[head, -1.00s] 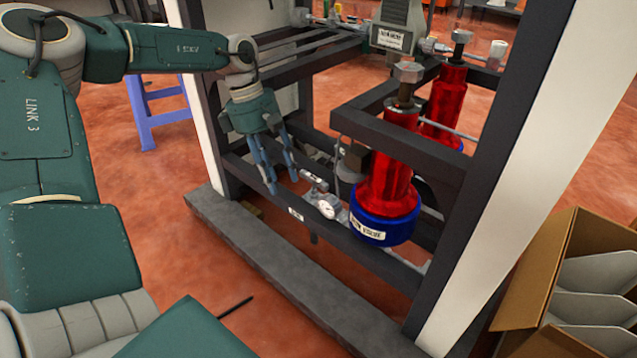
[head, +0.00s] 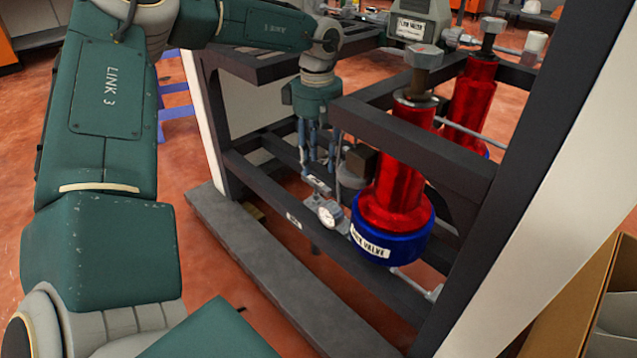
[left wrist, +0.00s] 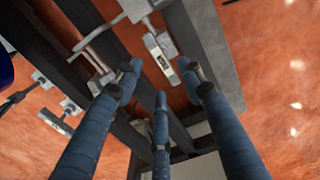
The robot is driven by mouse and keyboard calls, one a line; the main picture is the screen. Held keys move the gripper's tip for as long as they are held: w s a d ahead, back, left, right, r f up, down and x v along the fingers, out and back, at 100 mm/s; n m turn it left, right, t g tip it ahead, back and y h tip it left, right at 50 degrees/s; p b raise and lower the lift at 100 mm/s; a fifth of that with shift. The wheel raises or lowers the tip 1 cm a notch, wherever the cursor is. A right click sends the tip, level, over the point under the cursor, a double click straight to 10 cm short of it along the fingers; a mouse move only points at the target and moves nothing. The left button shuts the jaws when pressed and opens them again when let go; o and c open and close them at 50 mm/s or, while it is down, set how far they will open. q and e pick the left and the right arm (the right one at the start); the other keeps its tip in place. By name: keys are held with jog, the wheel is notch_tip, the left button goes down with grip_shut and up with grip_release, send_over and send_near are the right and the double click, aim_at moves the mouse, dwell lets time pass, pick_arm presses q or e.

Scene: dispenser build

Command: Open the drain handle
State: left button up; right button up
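There a grey handle with a small label (left wrist: 163,55) lies beyond and between the two upper fingertips. The label is too small to read; I take this as the drain handle. I cannot tell whether a finger touches it. My right gripper is not in view.
A red cylinder with a blue base (head: 395,200) stands right of the gripper, with a second red cylinder (head: 467,95) behind. Dark frame bars (head: 415,145) close in on the right. A grey beam (head: 265,265) lies along the front. A cardboard box (head: 570,310) is at lower right.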

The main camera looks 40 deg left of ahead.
aim_at(316, 187)
pick_arm(q)
notch_tip(316, 187, down, 5)
jog(key=shift+b, duration=1.15)
grip_shut()
